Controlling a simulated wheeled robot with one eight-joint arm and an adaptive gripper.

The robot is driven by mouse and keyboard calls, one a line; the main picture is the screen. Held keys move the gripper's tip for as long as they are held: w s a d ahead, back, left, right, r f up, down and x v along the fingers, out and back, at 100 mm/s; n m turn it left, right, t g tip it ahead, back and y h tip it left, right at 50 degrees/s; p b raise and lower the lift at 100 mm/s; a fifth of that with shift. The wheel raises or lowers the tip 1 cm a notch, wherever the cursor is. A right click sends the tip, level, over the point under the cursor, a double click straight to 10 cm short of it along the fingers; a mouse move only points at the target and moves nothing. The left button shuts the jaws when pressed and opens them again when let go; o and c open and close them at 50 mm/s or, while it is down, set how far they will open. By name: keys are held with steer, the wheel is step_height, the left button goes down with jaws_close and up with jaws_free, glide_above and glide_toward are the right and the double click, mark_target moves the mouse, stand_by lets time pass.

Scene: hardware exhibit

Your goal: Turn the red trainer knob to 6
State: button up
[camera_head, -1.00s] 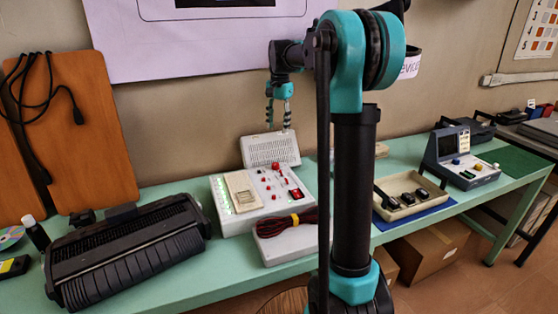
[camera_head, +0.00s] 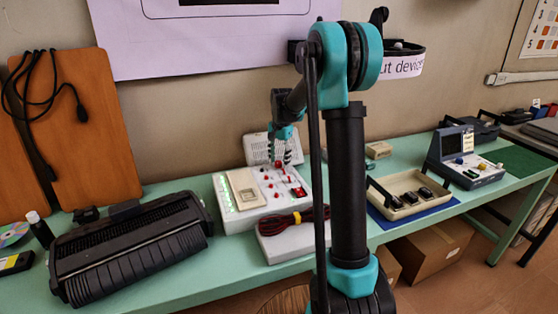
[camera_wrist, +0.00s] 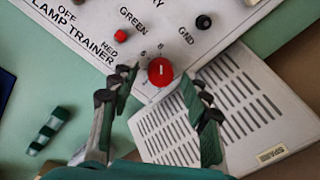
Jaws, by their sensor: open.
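The red trainer knob (camera_wrist: 160,71) sits at the edge of the white lamp trainer panel (camera_wrist: 85,22) in the wrist view. A pale mark on its face runs roughly up the picture, and small printed digits surround it, too blurred to read surely. My gripper (camera_wrist: 159,84) is open, with one finger on each side of the knob. No contact with it shows. In the head view my gripper (camera_head: 283,158) is low over the back of the lamp trainer (camera_head: 238,217), and its fingers partly hide the knob.
A slotted grey-white box (camera_wrist: 215,115) stands right behind the trainer. A black terminal (camera_wrist: 203,22) and a small red button (camera_wrist: 121,34) are near the knob. A white box with a cable bundle (camera_head: 290,243) lies in front, and a black ribbed machine (camera_head: 130,250) at left.

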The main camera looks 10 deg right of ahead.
steer(key=shift+f, duration=0.15)
steer(key=shift+c, duration=0.5)
jaws_close()
steer(key=shift+n, duration=0.4)
steer(key=n, duration=0.3)
steer(key=shift+n, duration=2.5)
steer(key=shift+o, duration=0.5)
jaws_free()
